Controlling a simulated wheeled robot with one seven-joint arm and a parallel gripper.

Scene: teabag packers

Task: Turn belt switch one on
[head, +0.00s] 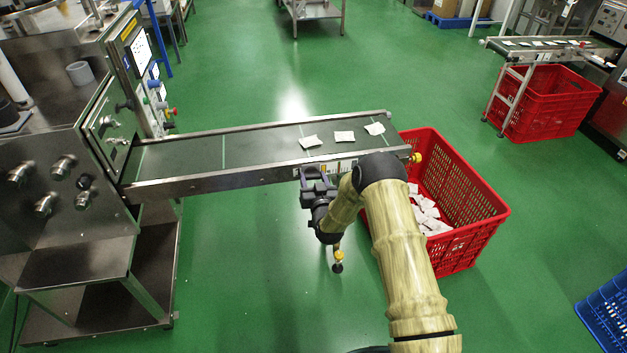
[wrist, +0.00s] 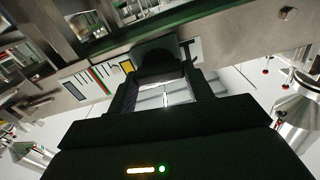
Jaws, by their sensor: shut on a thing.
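My gripper (head: 317,178) is at the near side rail of the conveyor, just below a small labelled panel (head: 338,165). In the wrist view, my gripper (wrist: 162,72) has its fingers on a dark rounded knob (wrist: 156,48) at the metal rail. This looks like the belt switch, and the fingers hide most of it. The switch's setting and number cannot be read. White, yellow, red and green label marks (wrist: 100,80) show beside it. The conveyor belt (head: 260,149) carries several white teabag packets near its right end.
A red crate (head: 470,200) holding packets stands under the belt's right end, close to my arm. A steel packing machine (head: 60,185) with knobs stands at the left. Another conveyor (head: 545,43) and red crate (head: 548,110) are at the back right. Green floor in front is clear.

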